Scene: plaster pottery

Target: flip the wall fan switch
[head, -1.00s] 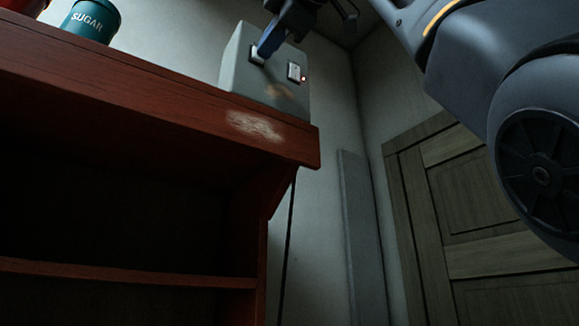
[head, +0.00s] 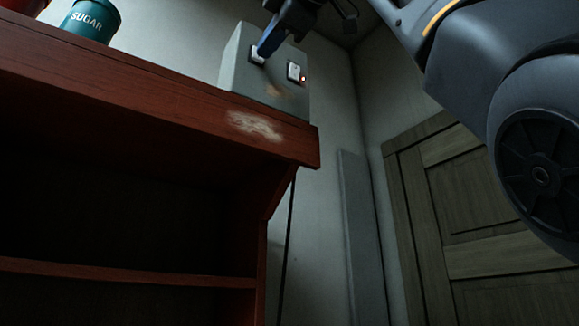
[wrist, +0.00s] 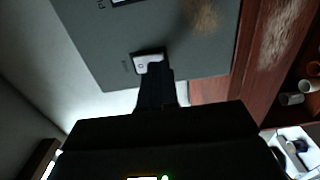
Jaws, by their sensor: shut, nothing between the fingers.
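A grey switch box (head: 268,75) stands at the right end of the red-brown shelf top, with two white rocker switches on its front. The left switch (head: 257,54) is partly covered by my gripper (head: 263,51). The right switch (head: 294,72) has a small red light beside it. My gripper is shut and empty, its blue-tipped fingers at the left switch. In the wrist view, the fingertips (wrist: 155,72) overlap the lower edge of one white switch (wrist: 147,62). Whether they touch it is unclear. The labels are too small to read, so which switch is the fan's cannot be told.
The red-brown shelf (head: 180,101) has a pale worn patch near its right end. A teal SUGAR canister (head: 91,22) stands at the far left. A wooden door (head: 480,210) is at the right. In the wrist view, a white tray (wrist: 311,160) holds small items at lower right.

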